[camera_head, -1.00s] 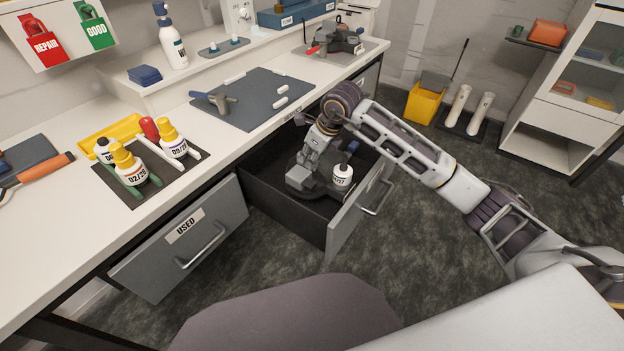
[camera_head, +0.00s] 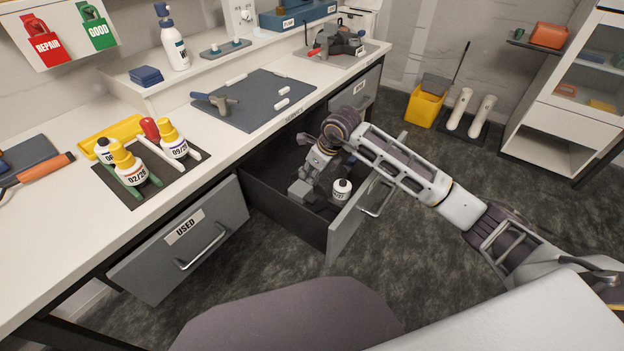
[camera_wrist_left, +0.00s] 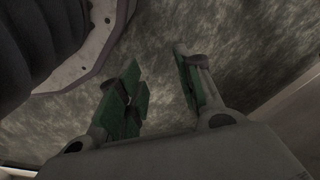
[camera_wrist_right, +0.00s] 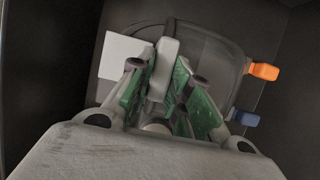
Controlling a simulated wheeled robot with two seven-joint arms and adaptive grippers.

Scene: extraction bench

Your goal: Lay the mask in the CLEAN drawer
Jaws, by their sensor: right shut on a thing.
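My right gripper (camera_head: 322,174) reaches down into the open dark drawer (camera_head: 283,221), and its green-padded fingers (camera_wrist_right: 162,78) are shut on a grey upright part of the mask. The mask (camera_head: 321,203) is dark, with a pale grey block (camera_head: 300,192) and a white, dark-capped canister (camera_head: 342,188) that move with it. In the right wrist view the mask's dark rounded body (camera_wrist_right: 212,60) has orange and blue tabs. I cannot tell whether it touches the drawer floor. The drawer's label is not visible. My left gripper (camera_wrist_left: 158,65) is open and empty above the floor.
The drawer labelled USED (camera_head: 185,240) is to the left. The drawer front (camera_head: 350,225) stands close to my right arm. The bench (camera_head: 60,225) holds dated canisters (camera_head: 128,163), a dark mat (camera_head: 250,100) and another device (camera_head: 340,42). A yellow bucket (camera_head: 424,106) stands on the floor.

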